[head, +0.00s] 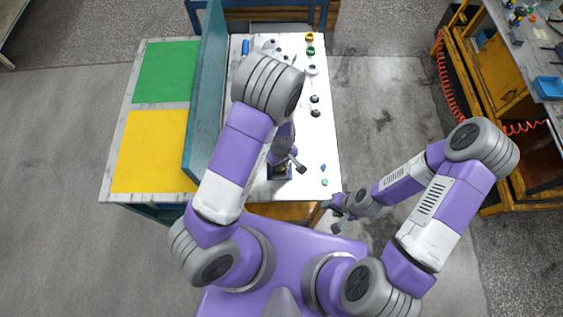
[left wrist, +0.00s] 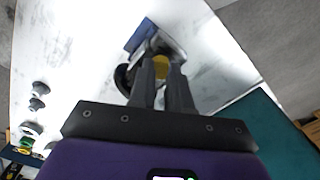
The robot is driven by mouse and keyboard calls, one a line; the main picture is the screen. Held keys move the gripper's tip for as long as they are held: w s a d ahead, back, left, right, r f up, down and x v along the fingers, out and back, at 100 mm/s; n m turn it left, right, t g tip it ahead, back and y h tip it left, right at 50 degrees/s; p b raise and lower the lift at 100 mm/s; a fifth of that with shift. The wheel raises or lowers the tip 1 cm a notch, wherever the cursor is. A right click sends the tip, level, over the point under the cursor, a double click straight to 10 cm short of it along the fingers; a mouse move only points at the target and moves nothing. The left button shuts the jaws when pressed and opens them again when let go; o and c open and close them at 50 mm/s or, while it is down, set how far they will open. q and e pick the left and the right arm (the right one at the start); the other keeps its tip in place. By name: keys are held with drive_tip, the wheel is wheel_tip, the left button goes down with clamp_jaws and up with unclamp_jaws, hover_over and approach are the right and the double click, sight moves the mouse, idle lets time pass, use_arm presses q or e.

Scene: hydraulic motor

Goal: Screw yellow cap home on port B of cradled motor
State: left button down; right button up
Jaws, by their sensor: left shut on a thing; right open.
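My left gripper (left wrist: 162,88) is shut on the yellow cap (left wrist: 162,67), which shows between its fingertips in the left wrist view. Just beyond the fingers is the motor (left wrist: 126,76), dark and silver and partly hidden by them, next to a blue cradle part (left wrist: 140,35). Whether the cap touches the port or sits on its thread cannot be told. In the head view the cradled motor (head: 279,172) is near the table's front edge, with my left gripper (head: 287,164) over it. My right gripper (head: 338,209) is open and empty, off the table's front right corner.
A teal upright panel (head: 205,95) runs along the left of the work area, with green (head: 166,72) and yellow (head: 150,150) mats beyond it. Ring-like and black parts (head: 315,113) line the table's right side. Small blue and green pieces (head: 325,182) lie near the front right.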

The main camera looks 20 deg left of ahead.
use_arm(q)
drive_tip(key=m, duration=0.3)
drive_tip(key=m+b, duration=0.1)
drive_tip(key=m, duration=0.4)
drive_tip(key=shift+f, duration=0.1)
drive_tip(key=c, duration=1.2)
unclamp_jaws()
drive_tip(key=n, duration=0.4)
drive_tip(key=n+p, duration=0.1)
drive_tip(key=n, duration=0.3)
drive_tip(key=shift+n, duration=1.3)
